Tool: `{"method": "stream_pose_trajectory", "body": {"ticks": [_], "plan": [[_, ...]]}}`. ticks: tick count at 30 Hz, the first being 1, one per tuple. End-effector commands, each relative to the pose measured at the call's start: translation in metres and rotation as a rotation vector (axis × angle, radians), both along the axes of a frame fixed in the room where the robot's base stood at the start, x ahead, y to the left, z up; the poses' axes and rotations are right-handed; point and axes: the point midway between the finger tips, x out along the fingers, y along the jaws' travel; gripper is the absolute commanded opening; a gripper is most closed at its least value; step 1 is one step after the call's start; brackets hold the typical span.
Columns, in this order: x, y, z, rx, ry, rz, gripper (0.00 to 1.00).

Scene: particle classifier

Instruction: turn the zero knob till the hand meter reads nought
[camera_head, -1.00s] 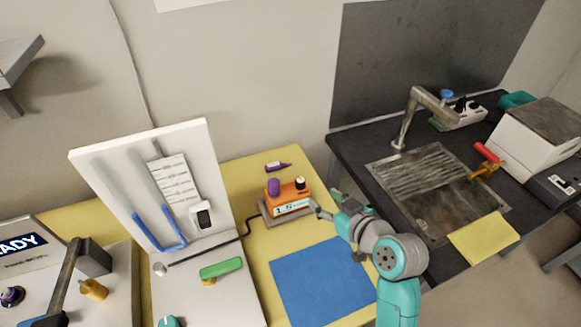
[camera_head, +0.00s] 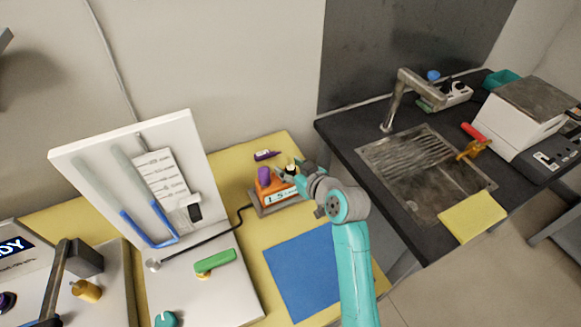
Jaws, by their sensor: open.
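The hand meter (camera_head: 264,189) is an orange box on a grey base on the yellow bench. Its pale front display (camera_head: 282,196) seems to read about 1.5, but the digits are small. A purple knob (camera_head: 264,174) stands on its top left. A dark knob (camera_head: 291,162) at the top right is partly hidden by my gripper. The frames do not show which is the zero knob. My gripper (camera_head: 287,172) is open at the meter's top right, with its fingers at the dark knob. I cannot tell whether they touch it.
A purple tube (camera_head: 266,155) lies behind the meter. A black cable runs from the meter to the white manometer stand (camera_head: 130,150) at left. A blue mat (camera_head: 315,270) lies in front. A dark sink bench (camera_head: 365,150) stands at right, with a gap between the benches.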

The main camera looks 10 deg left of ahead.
Motion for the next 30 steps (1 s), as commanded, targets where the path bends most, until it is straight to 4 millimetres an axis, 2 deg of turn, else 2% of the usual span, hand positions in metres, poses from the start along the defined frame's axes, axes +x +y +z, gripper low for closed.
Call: {"method": "stream_pose_trajectory", "body": {"ticks": [8, 9, 15, 23, 30], "plan": [[0.0014, 0.0011, -0.0009, 0.000, 0.000, 0.000, 0.54], [0.0014, 0.0011, -0.0009, 0.000, 0.000, 0.000, 0.51], [0.0013, 0.0010, -0.0008, 0.000, 0.000, 0.000, 0.01], [0.0015, 0.0006, -0.0008, -0.001, 0.000, 0.011, 0.00], [0.0026, -0.0002, -0.0001, 0.001, 0.000, 0.101, 0.00]]}}
